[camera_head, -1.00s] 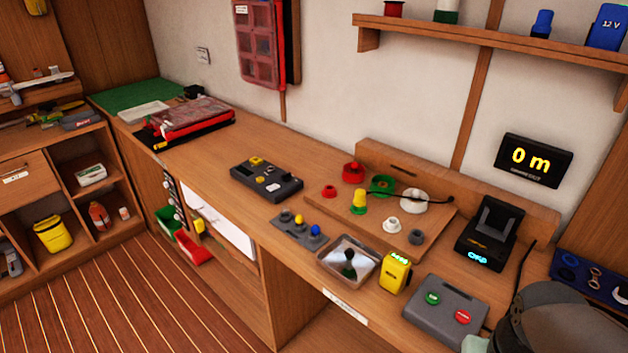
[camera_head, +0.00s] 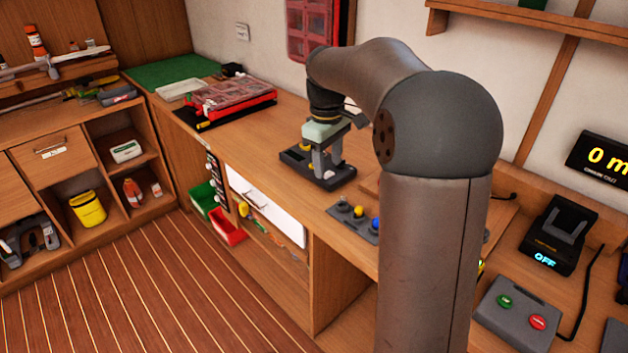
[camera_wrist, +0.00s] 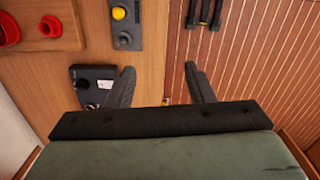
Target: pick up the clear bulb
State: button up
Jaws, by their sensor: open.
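I cannot make out the clear bulb for sure in either view. A black box (camera_head: 340,180) with small yellow and pale parts on top sits on the bench, and my gripper (camera_head: 320,168) is over it, partly hiding it. In the wrist view a black box (camera_wrist: 84,76) with a white label and small round parts lies at the left finger, which covers its right part. My gripper (camera_wrist: 158,70) is open in that view, with nothing visible held between its fingers.
A grey panel with yellow and blue knobs (camera_head: 358,211) lies right of the box. A red case (camera_head: 232,92) lies further back on the bench. Open shelves and a yellow container (camera_head: 88,209) stand at the left. Striped floor lies in front.

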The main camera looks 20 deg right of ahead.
jog(key=n, duration=0.1)
send_over(343, 196)
jog(key=shift+n, duration=0.3)
jog(key=f, duration=0.6)
jog(key=f+p, duration=0.1)
jog(key=f, duration=0.4)
jog(key=shift+d+f, duration=0.2)
jog(key=shift+f, duration=0.2)
jog(key=shift+a+f+p, duration=0.2)
jog(key=shift+f+p, duration=0.55)
jog(key=shift+f, duration=1.95)
jog(key=c, duration=1)
